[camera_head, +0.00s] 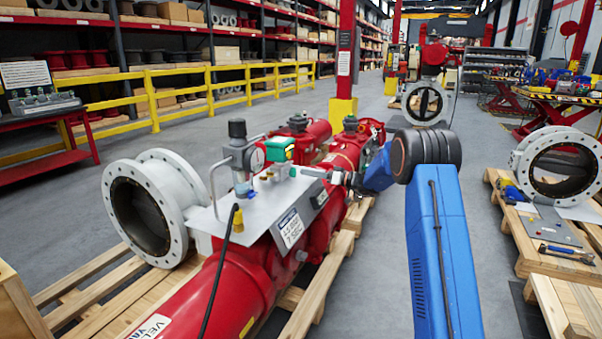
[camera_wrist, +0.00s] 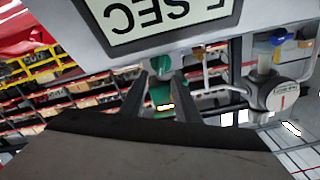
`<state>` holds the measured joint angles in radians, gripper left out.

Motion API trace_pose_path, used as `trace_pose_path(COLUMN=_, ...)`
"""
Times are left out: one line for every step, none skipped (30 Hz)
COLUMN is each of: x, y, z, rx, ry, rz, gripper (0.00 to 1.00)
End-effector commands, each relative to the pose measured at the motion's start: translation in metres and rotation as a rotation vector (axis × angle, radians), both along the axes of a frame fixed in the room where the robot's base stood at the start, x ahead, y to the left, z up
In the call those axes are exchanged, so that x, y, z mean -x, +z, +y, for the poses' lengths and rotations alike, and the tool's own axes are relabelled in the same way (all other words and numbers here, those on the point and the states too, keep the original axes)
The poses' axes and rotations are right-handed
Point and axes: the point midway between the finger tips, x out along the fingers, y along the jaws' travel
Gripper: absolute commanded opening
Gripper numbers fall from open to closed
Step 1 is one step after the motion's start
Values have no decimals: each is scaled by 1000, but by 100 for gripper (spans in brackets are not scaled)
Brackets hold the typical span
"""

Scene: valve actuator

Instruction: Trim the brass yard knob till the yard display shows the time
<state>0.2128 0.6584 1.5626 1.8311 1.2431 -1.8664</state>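A red valve actuator (camera_head: 225,290) carries a grey panel (camera_head: 215,222). A white plate (camera_head: 290,228) on the panel reads "7 SEC" in its lower line; it shows inverted and cut off in the wrist view (camera_wrist: 160,18). A small dark display (camera_head: 320,199) sits beside it, unreadable. A green box (camera_head: 279,150) stands behind the panel. Small brass-coloured fittings (camera_head: 267,174) lie near it; I cannot tell which is the yard knob. My gripper (camera_head: 322,174) is just right of them. In the wrist view its fingers (camera_wrist: 162,88) are apart, with green showing between them.
A round gauge (camera_head: 252,158), a filter bowl and a bent grey tube crowd the panel's left side. A black cable (camera_head: 219,272) hangs in front. A white flanged valve (camera_head: 148,205) stands at left.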

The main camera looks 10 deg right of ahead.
Motion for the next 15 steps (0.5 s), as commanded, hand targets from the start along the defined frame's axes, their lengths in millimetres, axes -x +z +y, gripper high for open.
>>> trace_pose_path(x=-5, y=0, z=8, rx=-1, ry=3, rz=-1, gripper=29)
trace_pose_path(x=-7, y=0, z=12, rx=-1, ry=2, rz=0, gripper=29)
trace_pose_path(x=-11, y=0, z=16, rx=-1, ry=2, rz=0, gripper=29)
trace_pose_path(x=-13, y=0, z=18, rx=0, ry=1, rz=0, gripper=29)
trace_pose_path(x=-15, y=0, z=21, rx=0, ry=1, rz=0, gripper=29)
trace_pose_path(x=-17, y=0, z=25, rx=0, ry=1, rz=0, gripper=29)
trace_pose_path(x=-19, y=0, z=27, rx=0, ry=2, rz=0, gripper=29)
trace_pose_path(x=-20, y=0, z=29, rx=0, ry=2, rz=0, gripper=29)
trace_pose_path(x=-22, y=0, z=31, rx=-1, ry=2, rz=0, gripper=29)
trace_pose_path(x=-22, y=0, z=32, rx=0, ry=1, rz=0, gripper=29)
trace_pose_path(x=-23, y=0, z=33, rx=0, ry=1, rz=0, gripper=29)
trace_pose_path(x=-24, y=0, z=33, rx=-1, ry=1, rz=1, gripper=29)
trace_pose_path(x=-24, y=0, z=34, rx=-1, ry=1, rz=1, gripper=29)
trace_pose_path(x=-25, y=0, z=34, rx=-1, ry=0, rz=1, gripper=29)
trace_pose_path(x=-25, y=0, z=34, rx=-1, ry=0, rz=1, gripper=29)
